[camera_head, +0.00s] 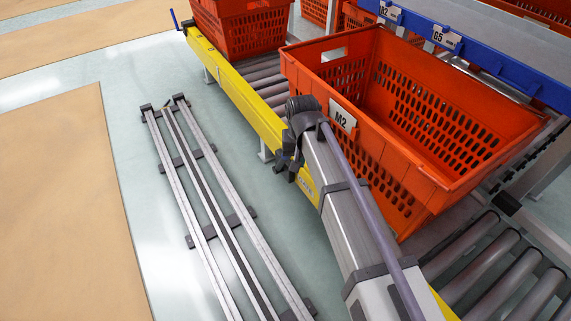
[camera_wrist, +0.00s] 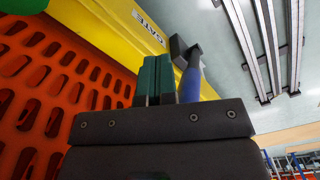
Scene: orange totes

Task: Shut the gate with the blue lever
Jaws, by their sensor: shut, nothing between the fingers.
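A long yellow beam (camera_head: 238,88) runs along the near side of the roller conveyor and carries a GATE label; it also fills the top of the wrist view (camera_wrist: 120,28). A blue lever (camera_wrist: 190,84) with a dark head stands just right of my fingers in the wrist view, close to the beam. I cannot tell whether they touch. Another thin blue upright (camera_head: 174,18) shows at the beam's far end in the head view. My gripper (camera_wrist: 154,64) has its dark green fingers shut together and empty. In the head view my arm covers the area near the label, and the fingertips are hidden.
An orange tote (camera_head: 345,118) marked M2 sits on the rollers beside my arm, and another orange tote (camera_head: 245,30) stands farther along. Bare rollers (camera_head: 490,262) show at lower right. A blue-edged shelf (camera_head: 470,45) is at upper right. Metal floor rails (camera_head: 210,200) lie left of the beam.

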